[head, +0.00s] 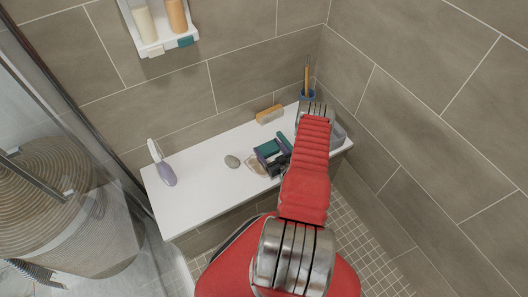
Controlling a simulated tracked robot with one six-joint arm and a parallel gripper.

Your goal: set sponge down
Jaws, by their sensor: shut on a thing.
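My gripper (265,160), dark with teal parts, is low over the right half of a white bench top (205,190). It is shut on a small beige thing, seemingly the sponge (252,162), which shows at the left edge of the jaws. The jaws hide most of the sponge. I cannot tell whether its underside touches the bench top.
A grey stone-like object (232,161) lies just left of the gripper. A lavender-handled brush (164,168) is at the left end. An orange-backed block (269,114) and a blue cup (307,95) stand behind. A grey container (338,135) is at right. Bench space is clear left of the stone.

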